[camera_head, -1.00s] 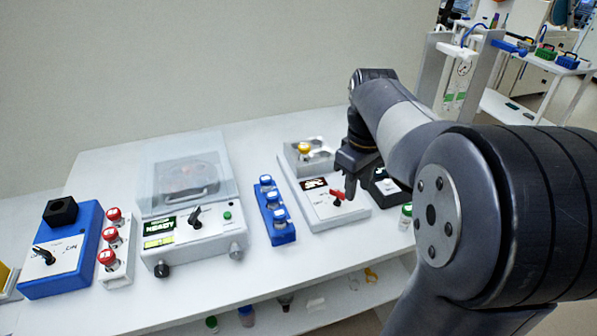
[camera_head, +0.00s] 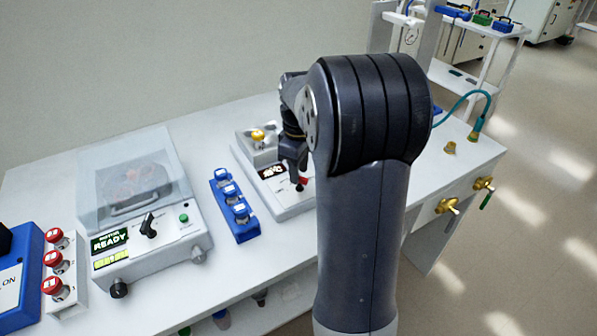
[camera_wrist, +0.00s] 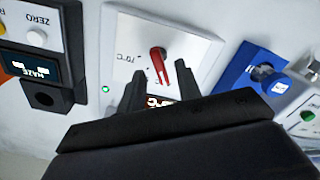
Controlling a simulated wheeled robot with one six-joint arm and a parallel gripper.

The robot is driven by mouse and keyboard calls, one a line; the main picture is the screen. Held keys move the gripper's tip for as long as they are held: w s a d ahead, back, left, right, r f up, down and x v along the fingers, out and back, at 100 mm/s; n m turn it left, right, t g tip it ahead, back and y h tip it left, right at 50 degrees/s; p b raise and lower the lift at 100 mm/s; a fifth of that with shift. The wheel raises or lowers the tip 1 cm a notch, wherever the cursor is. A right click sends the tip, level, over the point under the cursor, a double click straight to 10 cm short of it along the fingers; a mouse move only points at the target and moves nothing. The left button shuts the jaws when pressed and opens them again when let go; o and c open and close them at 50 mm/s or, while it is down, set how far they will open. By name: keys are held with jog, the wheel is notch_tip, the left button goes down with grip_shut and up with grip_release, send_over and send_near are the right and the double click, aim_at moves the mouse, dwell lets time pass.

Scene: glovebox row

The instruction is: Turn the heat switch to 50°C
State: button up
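The heat switch is a red lever knob (camera_wrist: 158,58) on the white top of a heater unit (camera_wrist: 197,50). In the wrist view a "70°C" mark shows left of the knob; other marks are too small or hidden. My gripper (camera_wrist: 158,84) is open, its two dark fingers apart at the lever's near end. I cannot tell whether either finger touches it. In the head view my gripper (camera_head: 298,180) is low over the heater, with a bit of the red knob (camera_head: 304,180) beside it. The heater's small display (camera_head: 271,172) is lit but hard to read.
Further left are a lidded machine (camera_head: 150,230) reading "READY" and red-capped vials (camera_head: 58,264). In the wrist view a dark device with a display (camera_wrist: 42,75) stands close on the left. Brass valves (camera_head: 447,206) are at the right.

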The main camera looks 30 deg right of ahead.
jog(key=shift+f, duration=0.65)
grip_shut()
